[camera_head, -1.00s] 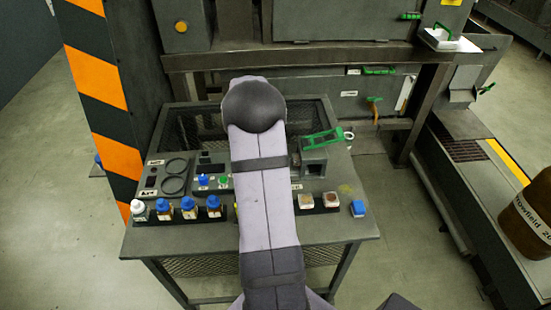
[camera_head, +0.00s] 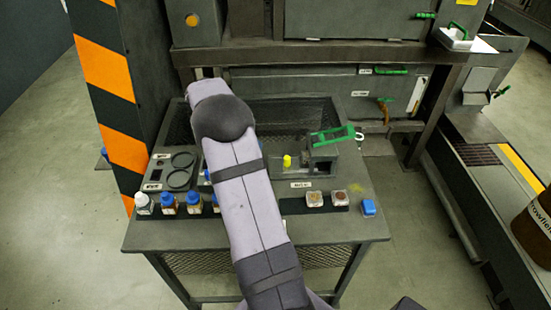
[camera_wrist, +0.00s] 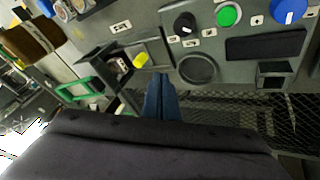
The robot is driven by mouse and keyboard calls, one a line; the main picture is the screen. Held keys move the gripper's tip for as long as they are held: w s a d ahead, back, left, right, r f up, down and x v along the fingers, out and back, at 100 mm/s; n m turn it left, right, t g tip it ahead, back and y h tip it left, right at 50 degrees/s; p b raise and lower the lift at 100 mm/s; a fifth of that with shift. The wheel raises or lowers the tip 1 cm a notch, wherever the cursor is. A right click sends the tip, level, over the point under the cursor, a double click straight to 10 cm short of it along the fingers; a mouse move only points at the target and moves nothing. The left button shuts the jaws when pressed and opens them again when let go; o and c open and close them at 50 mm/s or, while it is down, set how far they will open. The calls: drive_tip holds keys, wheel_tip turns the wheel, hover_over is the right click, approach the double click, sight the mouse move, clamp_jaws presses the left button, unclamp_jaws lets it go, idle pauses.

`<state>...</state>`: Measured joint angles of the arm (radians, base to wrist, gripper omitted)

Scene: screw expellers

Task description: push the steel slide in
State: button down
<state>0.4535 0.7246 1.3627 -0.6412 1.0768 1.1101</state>
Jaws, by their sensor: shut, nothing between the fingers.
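A grey block with a dark opening (camera_head: 322,160) stands at the right of the bench-top, with a green frame-shaped handle (camera_head: 332,135) tilted above it. A yellow knob (camera_head: 287,161) stands on a low grey base left of the block. I cannot clearly make out the steel slide itself. In the wrist view the yellow knob (camera_wrist: 141,61), the block (camera_wrist: 103,62) and the green handle (camera_wrist: 85,89) lie left of my gripper (camera_wrist: 161,78). Its blue fingers are together and empty, with their tips apart from the knob in the picture. My arm hides the gripper in the head view.
A control panel (camera_wrist: 222,45) with a black knob, a green button and a blue knob is right of my fingers. Wire mesh (camera_wrist: 240,112) lies below it. Several bottles (camera_head: 168,203) and sample cups (camera_head: 315,198) line the bench front.

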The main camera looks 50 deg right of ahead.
sight(298, 160)
drive_tip(key=shift+n+g+h, duration=0.4)
drive_tip(key=shift+n, duration=0.1)
drive_tip(key=x, duration=0.2)
drive_tip(key=w+p+x, duration=0.1)
drive_tip(key=x, duration=0.2)
drive_tip(key=p+x, duration=0.1)
drive_tip(key=x, duration=0.1)
drive_tip(key=shift+a+f, duration=0.1)
drive_tip(key=shift+f, duration=0.65)
drive_tip(key=shift+s+d+r+p, duration=0.15)
drive_tip(key=shift+s+d+p, duration=0.45)
drive_tip(key=shift+s, duration=0.3)
drive_tip(key=shift+s+d+p, duration=0.3)
drive_tip(key=shift+s+d, duration=0.05)
drive_tip(key=shift+s, duration=0.35)
drive_tip(key=s+d+b, duration=0.2)
drive_tip(key=s+d, duration=0.1)
drive_tip(key=shift+s+d+f, duration=0.2)
drive_tip(key=shift+f, duration=0.05)
drive_tip(key=shift+s+r, duration=0.1)
